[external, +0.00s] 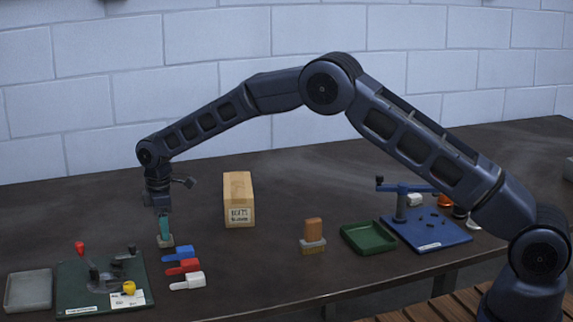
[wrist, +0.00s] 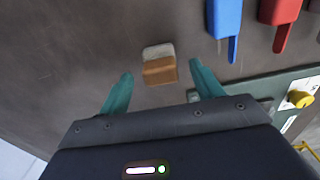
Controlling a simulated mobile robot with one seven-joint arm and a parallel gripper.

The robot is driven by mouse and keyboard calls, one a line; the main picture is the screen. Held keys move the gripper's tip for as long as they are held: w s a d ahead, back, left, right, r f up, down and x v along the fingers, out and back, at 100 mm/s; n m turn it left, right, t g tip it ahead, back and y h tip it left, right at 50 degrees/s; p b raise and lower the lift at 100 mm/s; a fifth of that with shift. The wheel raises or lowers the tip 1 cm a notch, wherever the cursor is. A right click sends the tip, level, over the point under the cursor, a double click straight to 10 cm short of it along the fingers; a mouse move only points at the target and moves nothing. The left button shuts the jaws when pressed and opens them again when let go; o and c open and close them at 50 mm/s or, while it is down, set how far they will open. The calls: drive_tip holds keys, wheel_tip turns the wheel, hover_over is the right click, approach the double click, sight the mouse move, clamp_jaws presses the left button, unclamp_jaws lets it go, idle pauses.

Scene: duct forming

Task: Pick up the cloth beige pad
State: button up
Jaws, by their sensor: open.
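The beige cloth pad (wrist: 158,51) shows in the wrist view as a small block with a pale beige part and an orange-brown part. It lies on the dark table ahead of and between my fingertips. In the external view, the pad (external: 166,241) sits just below my fingers, partly hidden by them. My gripper (external: 164,232) points down over it at the left of the table. In the wrist view, my gripper (wrist: 161,70) has its two teal fingers spread apart, with nothing held between them. I cannot tell how far the fingertips are above the pad.
A green fixture board (external: 75,290) and grey tray (external: 28,290) are front left.

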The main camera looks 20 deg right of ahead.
wheel_tip(320, 180, down, 3)
drive_tip(key=shift+r, duration=0.2)
drive_tip(key=c, duration=1.1)
drive_tip(key=shift+o, duration=0.2)
